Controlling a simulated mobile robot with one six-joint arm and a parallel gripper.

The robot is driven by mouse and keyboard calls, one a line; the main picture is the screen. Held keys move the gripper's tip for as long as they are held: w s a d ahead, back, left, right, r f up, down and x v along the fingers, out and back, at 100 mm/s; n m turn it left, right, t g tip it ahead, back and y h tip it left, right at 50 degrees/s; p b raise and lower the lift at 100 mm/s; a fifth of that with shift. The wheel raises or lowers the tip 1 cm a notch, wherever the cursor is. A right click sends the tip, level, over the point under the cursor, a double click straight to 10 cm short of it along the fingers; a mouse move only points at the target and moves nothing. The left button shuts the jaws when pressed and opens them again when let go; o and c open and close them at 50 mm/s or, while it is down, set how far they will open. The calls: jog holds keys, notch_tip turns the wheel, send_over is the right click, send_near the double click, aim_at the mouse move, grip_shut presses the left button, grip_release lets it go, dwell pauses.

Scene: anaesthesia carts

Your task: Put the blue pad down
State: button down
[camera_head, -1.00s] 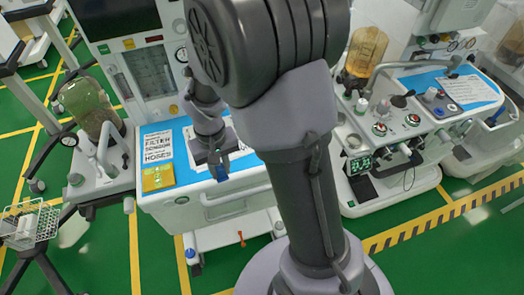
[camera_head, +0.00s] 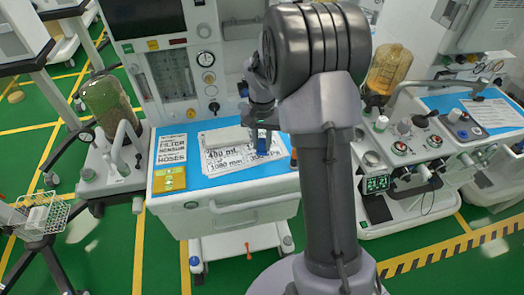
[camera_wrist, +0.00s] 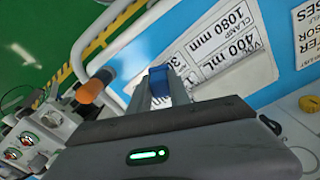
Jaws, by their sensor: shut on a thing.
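The blue pad (camera_head: 263,141) is small and dark blue. In the head view it is at the tip of my gripper (camera_head: 262,127), over the right part of the middle cart's blue worktop (camera_head: 222,178). In the wrist view, my gripper's fingers (camera_wrist: 160,92) are shut on the blue pad (camera_wrist: 159,82), in front of a white printed sheet (camera_wrist: 222,40). That sheet (camera_head: 237,157) also shows in the head view. I cannot tell whether the pad touches the sheet or hangs above it.
A yellow packet (camera_head: 170,178) and a HOSES label (camera_head: 171,150) lie at the worktop's left. An amber canister (camera_head: 390,69) stands on the cart to the right. A white wire basket (camera_head: 40,214) is at far left. The worktop's front strip is bare.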

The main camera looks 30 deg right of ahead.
aim_at(262, 149)
notch_tip(262, 149, down, 3)
jog(key=shift+f+b, duration=0.15)
jog(key=shift+b, duration=0.65)
jog(key=shift+r, duration=0.2)
jog(key=c, duration=1.6)
grip_release()
jog(key=shift+f, duration=0.25)
jog(key=shift+c, duration=0.2)
jog(key=o, duration=0.4)
jog(key=shift+o, duration=0.2)
jog(key=shift+r, duration=0.15)
